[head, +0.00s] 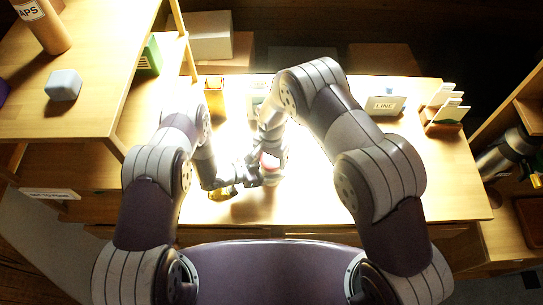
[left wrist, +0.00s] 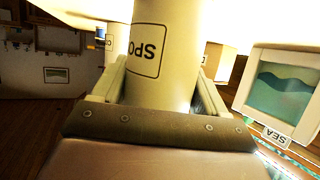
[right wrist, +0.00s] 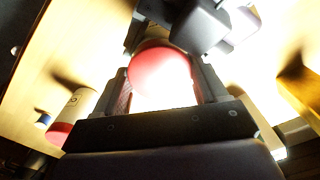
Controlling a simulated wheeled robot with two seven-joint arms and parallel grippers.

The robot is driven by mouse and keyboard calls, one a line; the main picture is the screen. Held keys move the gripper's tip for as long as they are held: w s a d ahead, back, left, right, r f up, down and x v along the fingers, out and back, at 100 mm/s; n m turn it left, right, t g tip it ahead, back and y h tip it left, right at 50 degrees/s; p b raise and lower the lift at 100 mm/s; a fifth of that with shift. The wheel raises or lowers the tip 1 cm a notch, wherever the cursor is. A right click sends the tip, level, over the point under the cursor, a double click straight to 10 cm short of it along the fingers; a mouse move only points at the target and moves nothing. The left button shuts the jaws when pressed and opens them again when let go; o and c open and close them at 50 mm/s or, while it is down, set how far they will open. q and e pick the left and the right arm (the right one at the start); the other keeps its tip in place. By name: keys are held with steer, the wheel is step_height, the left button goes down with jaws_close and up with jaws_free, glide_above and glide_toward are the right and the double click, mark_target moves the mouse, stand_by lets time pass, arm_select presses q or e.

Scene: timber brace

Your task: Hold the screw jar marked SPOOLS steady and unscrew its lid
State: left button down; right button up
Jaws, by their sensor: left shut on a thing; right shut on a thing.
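The SPOOLS jar (left wrist: 160,65) is a pale cylinder with a boxed label, of which "SPO" shows upside down in the left wrist view. My left gripper (left wrist: 155,95) is shut on its body, one finger on each side. A round red lid (right wrist: 160,72) sits between the fingers of my right gripper (right wrist: 165,95), which is shut on it; strong glare washes out part of it. The grippers mostly hide the jar there.
Another pale cylinder with a red end (right wrist: 72,115) shows in the right wrist view. A LINE box (head: 385,104) and a card holder (head: 443,118) stand at the bench's back right. A yellowish thing (head: 222,193) lies near my left gripper. The bench's right side (head: 430,185) is clear.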

mark_target(271, 159)
arm_select(q)
steer(key=shift+s+f, duration=0.1)
steer(key=shift+f, duration=0.05)
arm_select(e)
steer(key=o, duration=1.2)
steer(key=shift+s+d, duration=0.1)
steer(key=shift+s, duration=0.05)
steer(key=shift+c, duration=0.2)
steer(key=shift+r, duration=2.5)
steer(key=shift+c, duration=0.3)
step_height(271, 159, up, 3)
steer(key=m, duration=0.3)
steer(key=shift+f, duration=0.2)
step_height(271, 159, down, 8)
steer(key=shift+r, duration=0.15)
